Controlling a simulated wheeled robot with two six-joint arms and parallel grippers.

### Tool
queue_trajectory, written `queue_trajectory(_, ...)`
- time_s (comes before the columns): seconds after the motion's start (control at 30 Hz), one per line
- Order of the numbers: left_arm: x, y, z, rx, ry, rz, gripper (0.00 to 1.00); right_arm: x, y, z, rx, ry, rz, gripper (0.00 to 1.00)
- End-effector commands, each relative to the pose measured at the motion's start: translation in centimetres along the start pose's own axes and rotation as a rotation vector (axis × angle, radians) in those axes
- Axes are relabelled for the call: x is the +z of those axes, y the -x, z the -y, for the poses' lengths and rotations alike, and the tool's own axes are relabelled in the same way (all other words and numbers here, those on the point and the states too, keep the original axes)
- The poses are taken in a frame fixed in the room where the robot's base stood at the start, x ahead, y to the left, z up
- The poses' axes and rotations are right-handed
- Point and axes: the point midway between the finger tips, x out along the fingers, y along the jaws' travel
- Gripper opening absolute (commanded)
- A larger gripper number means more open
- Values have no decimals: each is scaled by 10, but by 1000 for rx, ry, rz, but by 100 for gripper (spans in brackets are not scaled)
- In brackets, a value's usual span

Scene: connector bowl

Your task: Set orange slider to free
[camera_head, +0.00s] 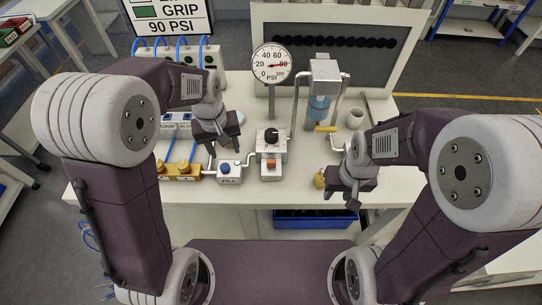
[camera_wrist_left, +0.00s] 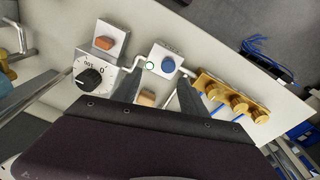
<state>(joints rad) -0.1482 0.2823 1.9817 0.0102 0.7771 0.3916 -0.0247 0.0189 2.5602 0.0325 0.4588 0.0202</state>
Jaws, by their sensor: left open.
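The orange slider (camera_head: 271,163) sits on a small white box below the black dial, near the table's front. In the left wrist view the orange slider (camera_wrist_left: 104,43) is at the upper left, outside the jaws. My left gripper (camera_head: 226,146) is open, above the table to the left of the dial. In the left wrist view its two fingers (camera_wrist_left: 158,80) are spread, with a partly hidden tan piece between them. My right gripper (camera_head: 341,198) is near the front edge at the right; its opening is unclear. Any slider label is too small to read.
The black dial (camera_head: 271,138) stands behind the slider. A blue-button box (camera_head: 229,171) and brass fittings (camera_head: 180,169) lie to its left. A pressure gauge (camera_head: 273,64) and a pipe-and-cylinder assembly (camera_head: 320,100) rise behind. A yellow knob (camera_head: 318,179) is beside my right gripper.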

Motion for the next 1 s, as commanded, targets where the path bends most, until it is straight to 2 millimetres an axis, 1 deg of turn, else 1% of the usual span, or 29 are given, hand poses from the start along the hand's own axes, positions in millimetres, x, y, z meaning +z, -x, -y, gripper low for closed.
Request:
queue_trajectory(0.03,-16,12,-29,-1,-27,11,51,-2,20,0,0,0,0,38)
queue_trajectory(0.07,-23,13,-47,-2,-46,17,51,-3,27,0,0,0,0,38)
queue_trajectory(0.1,-28,11,-71,-4,-78,25,51,-4,35,1,0,0,0,38)
queue_trajectory(0.17,-29,4,-101,-7,-138,37,51,-5,44,1,0,0,0,38)
queue_trajectory(0.2,-26,-3,-115,-10,-171,46,51,-5,48,1,0,0,0,38)
queue_trajectory(0.23,-21,-9,-123,-14,-193,57,51,-5,51,1,0,0,0,38)
queue_trajectory(0.3,-5,-21,-130,-32,-229,90,51,-6,54,1,0,0,0,38)
queue_trajectory(0.33,0,-23,-133,-37,-241,99,51,-6,56,1,0,0,0,38)
queue_trajectory(0.47,2,-26,-136,-36,-252,97,51,-6,53,1,0,0,0,38)
queue_trajectory(0.57,3,-34,-135,-37,-251,99,51,-6,55,1,0,0,0,38)
queue_trajectory(0.67,6,-52,-133,-38,-251,102,51,-6,59,1,0,0,0,38)
queue_trajectory(0.8,8,-82,-132,-38,-250,101,51,-7,65,1,0,0,0,38)
queue_trajectory(0.9,9,-99,-131,-36,-250,98,51,-7,68,1,0,0,0,38)
queue_trajectory(1.0,9,-110,-131,-35,-250,96,51,-7,70,1,0,0,0,38)
